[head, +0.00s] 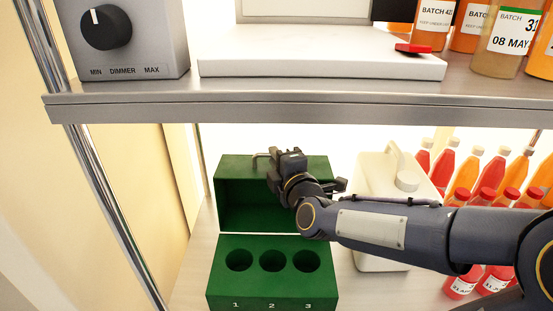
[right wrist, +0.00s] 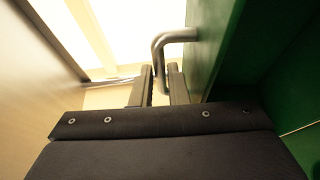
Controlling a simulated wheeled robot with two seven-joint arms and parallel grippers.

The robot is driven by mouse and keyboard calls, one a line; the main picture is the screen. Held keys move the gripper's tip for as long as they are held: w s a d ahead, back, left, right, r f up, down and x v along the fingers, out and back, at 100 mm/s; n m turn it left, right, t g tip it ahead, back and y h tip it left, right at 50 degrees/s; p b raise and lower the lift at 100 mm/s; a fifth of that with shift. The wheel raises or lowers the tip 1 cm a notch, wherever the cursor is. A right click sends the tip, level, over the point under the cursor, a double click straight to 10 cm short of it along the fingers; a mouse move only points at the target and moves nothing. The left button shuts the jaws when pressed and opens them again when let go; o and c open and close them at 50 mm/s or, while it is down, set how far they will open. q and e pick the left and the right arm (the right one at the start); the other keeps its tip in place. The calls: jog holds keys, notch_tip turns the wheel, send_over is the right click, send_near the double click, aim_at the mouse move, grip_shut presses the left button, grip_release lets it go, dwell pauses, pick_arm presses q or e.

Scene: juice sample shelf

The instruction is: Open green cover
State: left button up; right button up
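The green cover (head: 232,190) stands raised at the back of a green box (head: 272,295), its hollow inner side facing me. The box's top shows three empty round holes marked 1, 2 and 3. A bent metal handle (head: 260,157) sits at the cover's top edge; it also shows in the right wrist view (right wrist: 172,37). My right gripper (head: 279,160) is at the cover's top, and its arm hides the cover's right part. In the right wrist view my right gripper's fingers (right wrist: 159,85) are close together with the handle between them. My left gripper is not in view.
A white jug (head: 376,172) stands right of the box, partly behind my arm. Several juice bottles (head: 487,180) crowd the right side. A metal shelf edge (head: 300,109) runs above, carrying a dimmer box (head: 140,45), a white slab (head: 310,60) and more bottles. A post (head: 105,190) stands at left.

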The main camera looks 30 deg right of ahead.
jog(key=shift+o, duration=0.3)
jog(key=shift+s, duration=0.1)
jog(key=shift+s+r, duration=0.1)
jog(key=shift+s, duration=0.2)
jog(key=s+a+p, duration=0.1)
jog(key=s, duration=0.6)
jog(key=shift+a+p, duration=0.15)
jog(key=shift+p, duration=0.15)
jog(key=shift+r, duration=0.1)
